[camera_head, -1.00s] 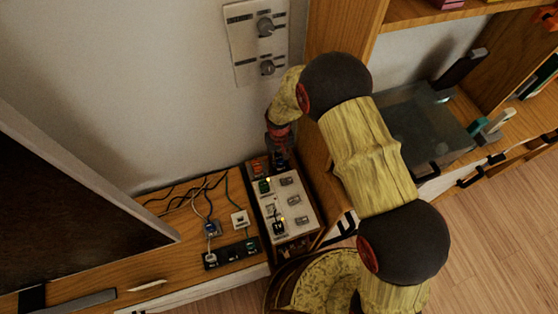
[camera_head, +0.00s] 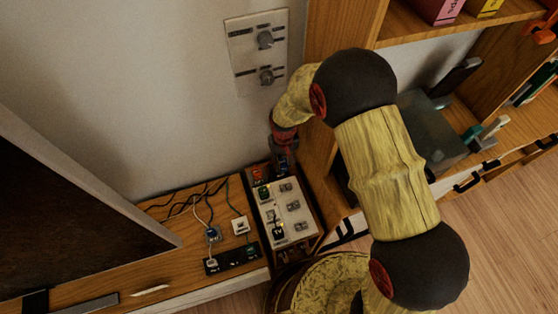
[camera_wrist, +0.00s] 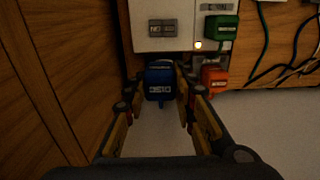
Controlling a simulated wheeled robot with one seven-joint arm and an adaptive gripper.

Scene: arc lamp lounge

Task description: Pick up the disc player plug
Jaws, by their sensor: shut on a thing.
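The disc player plug is a blue block (camera_wrist: 160,84) with white lettering that reads like "DISC". It sits at the edge of the pale socket panel (camera_wrist: 160,12) in the wrist view. My gripper (camera_wrist: 159,98) has one finger on each side of the plug and is shut on it. I cannot tell whether the plug is still seated in its socket. In the head view my gripper (camera_head: 284,158) is at the far end of the socket panel (camera_head: 296,228), and the blue plug is mostly hidden there.
A green plug (camera_wrist: 221,27) and an orange plug (camera_wrist: 214,78) sit close by, near a lit lamp (camera_wrist: 198,45). Cables run along the wooden shelf (camera_head: 90,284). A wooden cabinet side (camera_wrist: 55,70) stands close on the left of my gripper in the wrist view.

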